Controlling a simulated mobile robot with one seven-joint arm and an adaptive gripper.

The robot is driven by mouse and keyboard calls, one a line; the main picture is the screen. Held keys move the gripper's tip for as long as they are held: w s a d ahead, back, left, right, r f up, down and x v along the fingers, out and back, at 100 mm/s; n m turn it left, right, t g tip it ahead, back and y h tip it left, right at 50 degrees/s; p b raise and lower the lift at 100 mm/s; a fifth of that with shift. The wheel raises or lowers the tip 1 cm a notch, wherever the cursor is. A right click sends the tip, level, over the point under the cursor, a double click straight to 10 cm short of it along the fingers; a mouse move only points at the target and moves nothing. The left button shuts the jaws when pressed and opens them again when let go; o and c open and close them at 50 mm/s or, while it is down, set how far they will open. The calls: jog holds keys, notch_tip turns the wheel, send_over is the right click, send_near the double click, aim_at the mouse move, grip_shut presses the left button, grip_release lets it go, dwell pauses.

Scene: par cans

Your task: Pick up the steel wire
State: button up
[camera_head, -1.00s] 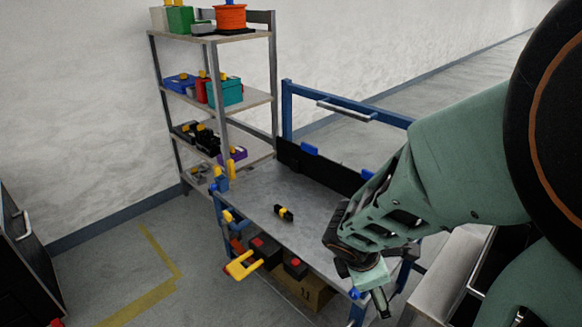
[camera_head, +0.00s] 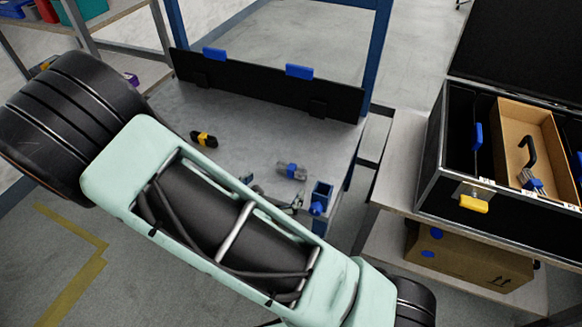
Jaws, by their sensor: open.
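I cannot tell for sure which thing is the steel wire. A small grey, roll-like piece with a blue part (camera_head: 291,171) lies on the grey workbench (camera_head: 262,125), near its right end. A black and yellow piece (camera_head: 204,139) lies farther left on the bench. Some small grey-green parts (camera_head: 292,206) show at the bench's near edge, partly hidden behind my arm; I cannot tell what they are. My arm crosses the front of the view and covers the near left of the bench. I cannot make out my gripper.
An open black case (camera_head: 495,150) with a cardboard-coloured tray stands on a table at the right. A cardboard box (camera_head: 470,258) sits below it. A blue fixture (camera_head: 320,197) stands at the bench's near right corner. Shelves (camera_head: 115,45) stand at the back left.

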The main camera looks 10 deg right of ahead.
aim_at(290, 170)
jog(key=b+x, duration=0.1)
jog(key=x, duration=0.4)
jog(key=shift+d+f, duration=0.1)
jog(key=b+x, duration=0.1)
jog(key=x, duration=0.4)
jog(key=shift+w+f+b, duration=0.15)
jog(key=shift+w+b, duration=0.05)
jog(key=shift+b, duration=0.2)
jog(key=c, duration=1.3)
